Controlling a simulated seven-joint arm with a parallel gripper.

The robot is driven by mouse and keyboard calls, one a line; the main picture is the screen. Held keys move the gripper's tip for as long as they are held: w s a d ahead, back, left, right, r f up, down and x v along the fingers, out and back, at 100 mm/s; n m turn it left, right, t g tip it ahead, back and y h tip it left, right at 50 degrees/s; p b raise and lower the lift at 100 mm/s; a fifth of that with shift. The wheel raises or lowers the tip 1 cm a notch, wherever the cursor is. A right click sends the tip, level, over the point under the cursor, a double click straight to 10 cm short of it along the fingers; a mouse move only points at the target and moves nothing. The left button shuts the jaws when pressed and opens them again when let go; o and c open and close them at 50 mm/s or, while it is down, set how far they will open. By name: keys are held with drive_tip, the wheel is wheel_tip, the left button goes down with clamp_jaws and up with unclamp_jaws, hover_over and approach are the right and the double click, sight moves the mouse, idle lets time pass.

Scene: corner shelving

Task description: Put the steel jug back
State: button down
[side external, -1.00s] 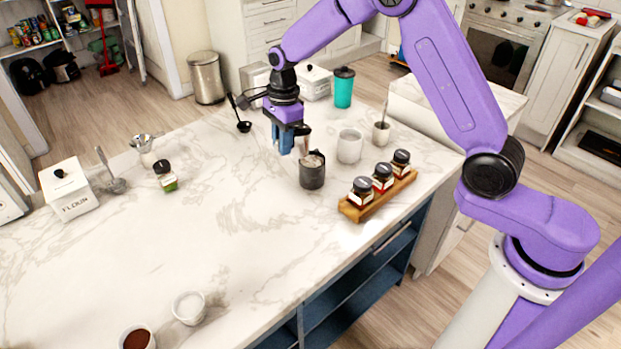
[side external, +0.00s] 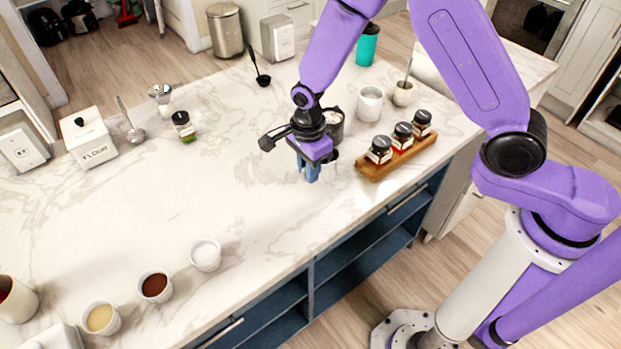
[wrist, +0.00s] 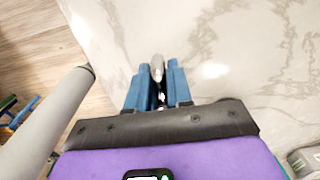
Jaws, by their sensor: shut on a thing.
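My gripper (side external: 310,172) is low over the front part of the marble counter, beside a dark grey cup. Its blue fingers also show in the wrist view (wrist: 158,85), closed on a narrow piece of shiny metal. This seems to be the steel jug (wrist: 158,72), though the fingers hide most of it. In the side view only a small dark shape shows at the gripper's right, and I cannot tell the jug's full form or tilt. The dark grey cup (side external: 335,128) with pale contents stands behind my gripper, partly hidden by it.
A wooden rack (side external: 372,172) with three dark-lidded jars stands close on the right. A white mug (side external: 369,105) and a teal tumbler (side external: 367,45) are behind. Small bowls (side external: 205,255) stand at the front left. The counter's middle left (side external: 160,195) is clear.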

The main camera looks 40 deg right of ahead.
drive_tip(key=shift+f, duration=1.8)
drive_tip(key=shift+f, duration=0.15)
drive_tip(key=c, duration=1)
unclamp_jaws()
wheel_tip(320, 180, up, 12)
drive_tip(key=shift+r, duration=0.15)
drive_tip(key=shift+r, duration=0.1)
